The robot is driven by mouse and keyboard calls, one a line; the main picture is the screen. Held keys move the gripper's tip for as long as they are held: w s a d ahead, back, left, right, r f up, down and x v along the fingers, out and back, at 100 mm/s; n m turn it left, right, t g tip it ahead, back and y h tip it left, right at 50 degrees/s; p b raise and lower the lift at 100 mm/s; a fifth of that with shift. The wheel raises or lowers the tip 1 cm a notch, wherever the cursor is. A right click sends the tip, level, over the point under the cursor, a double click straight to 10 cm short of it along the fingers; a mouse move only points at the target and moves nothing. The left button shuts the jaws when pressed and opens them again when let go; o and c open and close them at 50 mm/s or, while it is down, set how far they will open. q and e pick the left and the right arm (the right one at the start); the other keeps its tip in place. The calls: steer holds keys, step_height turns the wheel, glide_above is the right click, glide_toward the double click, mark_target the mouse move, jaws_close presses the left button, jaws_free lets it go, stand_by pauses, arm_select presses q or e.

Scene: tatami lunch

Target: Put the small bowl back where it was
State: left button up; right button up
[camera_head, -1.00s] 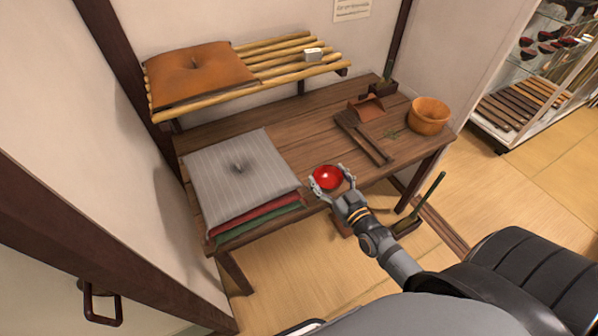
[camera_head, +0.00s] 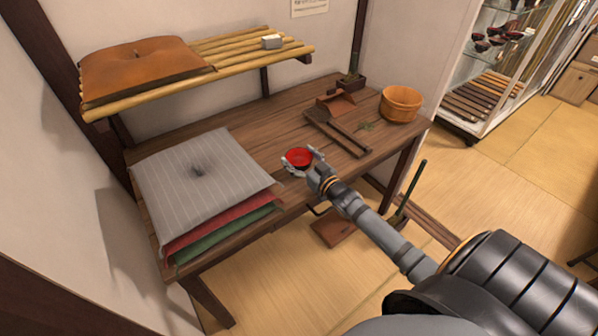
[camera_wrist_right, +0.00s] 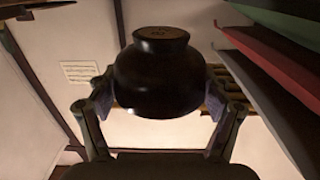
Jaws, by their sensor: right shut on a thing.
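The small bowl (camera_head: 299,157), red inside, is held in my right gripper (camera_head: 303,164) near the front edge of the wooden table (camera_head: 240,135). In the right wrist view the bowl (camera_wrist_right: 158,78) shows its dark outside and foot, with the fingers of my right gripper (camera_wrist_right: 160,108) on both sides of it. The gripper is shut on the bowl. Whether the bowl touches the table top is hard to tell. My left gripper is not in view.
A stack of cushions (camera_head: 200,180) lies just left of the bowl. A slatted shelf (camera_head: 235,58) hangs above the table's back. Bare table top lies behind the bowl.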

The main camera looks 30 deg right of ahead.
mark_target(299, 164)
steer(key=f+b, duration=0.3)
steer(key=shift+w+d, duration=0.1)
steer(key=shift+w, duration=0.1)
steer(key=shift+f+b, duration=0.3)
steer(key=shift+f, duration=0.05)
steer(key=shift+r, duration=0.1)
steer(key=shift+f, duration=0.2)
steer(key=o, duration=1.2)
